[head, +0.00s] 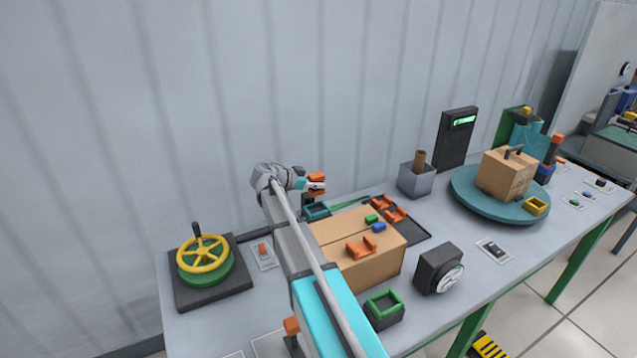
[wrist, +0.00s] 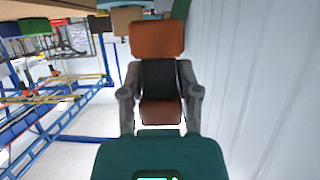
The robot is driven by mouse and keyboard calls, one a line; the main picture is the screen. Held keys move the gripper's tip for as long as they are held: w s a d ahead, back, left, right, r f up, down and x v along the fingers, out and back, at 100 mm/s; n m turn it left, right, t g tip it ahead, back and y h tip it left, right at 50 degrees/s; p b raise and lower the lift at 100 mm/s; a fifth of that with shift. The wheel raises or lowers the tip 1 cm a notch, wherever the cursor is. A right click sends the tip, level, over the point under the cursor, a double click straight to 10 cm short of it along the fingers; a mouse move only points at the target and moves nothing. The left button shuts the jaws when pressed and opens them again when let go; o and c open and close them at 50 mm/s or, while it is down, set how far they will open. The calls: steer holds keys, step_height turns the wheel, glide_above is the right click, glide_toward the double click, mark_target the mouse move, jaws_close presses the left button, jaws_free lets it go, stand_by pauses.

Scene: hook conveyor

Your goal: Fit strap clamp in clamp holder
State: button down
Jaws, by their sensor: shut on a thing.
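My gripper (head: 305,184) is shut on an orange and dark piece, which I take as the strap clamp (head: 317,179). It is held in the air near the wall, at the back of the bench. In the wrist view my gripper (wrist: 160,75) has a grey finger on each side of the clamp (wrist: 157,38), which shows orange ends and a black middle. A small teal open-topped box (head: 316,211), perhaps the clamp holder, stands just below the clamp, apart from it in the picture. A dark box with a green rim (head: 383,304) stands at the front. Which is the holder I cannot tell.
A cardboard box (head: 370,270) with orange brackets (head: 361,247) and small blocks stands under and right of my arm. A yellow handwheel (head: 202,258) is at left. A black dial box (head: 438,268), grey bin (head: 416,181) and teal turntable (head: 487,204) with a carton stand right.

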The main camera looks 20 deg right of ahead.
mark_target(310, 194)
steer(key=shift+f+b, duration=2.3)
steer(key=shift+f, duration=0.1)
steer(key=shift+f+b, duration=1.5)
stand_by(1.3)
steer(key=shift+c, duration=1.2)
jaws_free()
steer(key=shift+r, duration=0.15)
